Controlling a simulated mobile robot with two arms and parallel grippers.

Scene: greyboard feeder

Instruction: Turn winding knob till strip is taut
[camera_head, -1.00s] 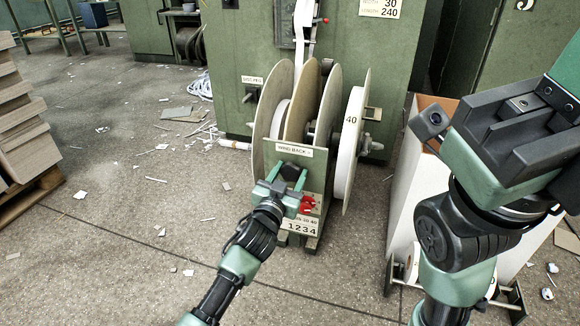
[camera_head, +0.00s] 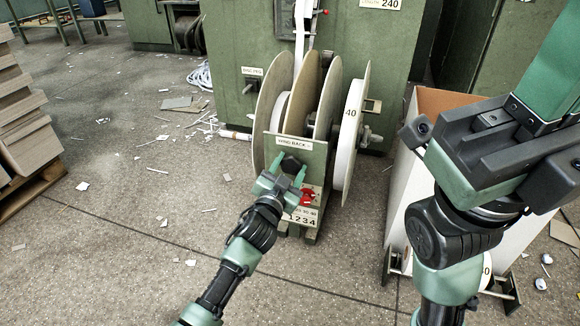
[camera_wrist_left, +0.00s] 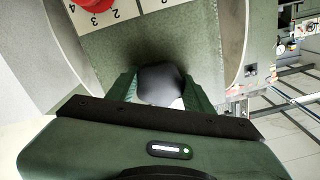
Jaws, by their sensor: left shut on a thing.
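My left gripper (camera_head: 284,179) is shut on the dark winding knob (camera_head: 291,164), on the green front plate (camera_head: 316,155) of the reel stand. The wrist view shows the rounded knob (camera_wrist_left: 160,85) between the green fingers. A white strip (camera_head: 303,28) rises from the reels toward the green machine; I cannot tell how tight it is. Pale reel discs (camera_head: 326,100) stand upright behind the plate. My right arm and wrist fill the right side; its fingertips do not show.
A red part (camera_head: 308,196) sits on the plate, low and right of the knob, near a number label (camera_head: 300,217). A tall open carton (camera_head: 408,190) stands right of the reels. Stacked boards (camera_head: 25,125) are at left. Scraps litter the otherwise open floor.

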